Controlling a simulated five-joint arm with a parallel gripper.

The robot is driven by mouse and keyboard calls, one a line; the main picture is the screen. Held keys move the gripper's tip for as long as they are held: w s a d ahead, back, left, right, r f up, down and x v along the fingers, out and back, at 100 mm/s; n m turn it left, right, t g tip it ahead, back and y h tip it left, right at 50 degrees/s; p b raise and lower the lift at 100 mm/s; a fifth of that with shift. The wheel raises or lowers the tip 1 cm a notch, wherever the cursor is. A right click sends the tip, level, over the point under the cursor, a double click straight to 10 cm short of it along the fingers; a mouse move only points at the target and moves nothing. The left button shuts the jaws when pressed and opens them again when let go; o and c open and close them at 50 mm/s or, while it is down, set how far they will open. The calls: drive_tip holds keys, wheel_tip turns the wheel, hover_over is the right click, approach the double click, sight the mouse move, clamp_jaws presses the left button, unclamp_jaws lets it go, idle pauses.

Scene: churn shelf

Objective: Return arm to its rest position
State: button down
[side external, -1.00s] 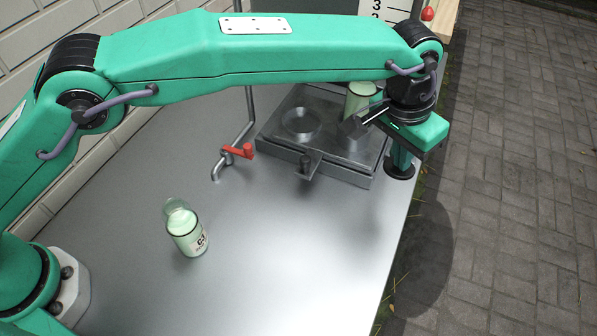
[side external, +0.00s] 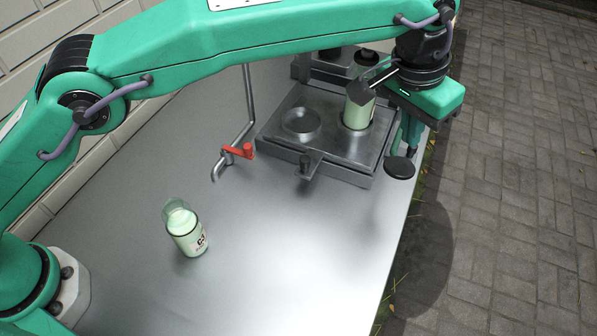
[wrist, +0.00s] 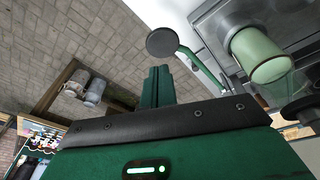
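My gripper (side external: 411,151) is above the table's right edge, to the right of the metal plate and clear of the jars. In the wrist view its two green fingers (wrist: 157,86) lie close together with nothing visible between them. A pale green jar (side external: 358,114) stands in the right part of the metal plate (side external: 330,148), partly behind my wrist. It also shows at upper right in the wrist view (wrist: 260,54). The plate's left round recess (side external: 301,121) is empty.
A second labelled jar (side external: 187,231) stands on the table (side external: 285,255). A bent pipe with a red handle (side external: 238,152) is left of the plate. Two pale containers (wrist: 85,88) stand beyond the table. Front table space is clear.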

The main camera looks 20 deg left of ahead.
drive_tip(key=shift+a+r, duration=0.1)
drive_tip(key=shift+r, duration=0.05)
drive_tip(key=shift+w+a+r, duration=0.15)
drive_tip(key=shift+a+r, duration=0.05)
drive_tip(key=shift+a, duration=0.05)
drive_tip(key=w+a+r+n+t, duration=0.1)
drive_tip(key=a+r, duration=0.4)
drive_tip(key=a, duration=0.6)
drive_tip(key=a+r+n+t, duration=0.1)
drive_tip(key=a+r, duration=0.5)
drive_tip(key=a, duration=0.6)
drive_tip(key=s+a+n, duration=0.1)
drive_tip(key=s+a, duration=0.3)
drive_tip(key=a, duration=0.3)
drive_tip(key=s+a+n, duration=0.1)
drive_tip(key=s+a, duration=0.3)
drive_tip(key=a, duration=0.4)
drive_tip(key=s+a+f+n+t+y, duration=0.1)
drive_tip(key=s+a+f+n+t, duration=0.1)
drive_tip(key=s+a+f, duration=0.6)
drive_tip(key=s+a, duration=0.3)
drive_tip(key=s, duration=0.3)
drive_tip(key=shift+s+f+y, duration=0.2)
drive_tip(key=shift+y, duration=0.1)
drive_tip(key=shift+a, duration=0.1)
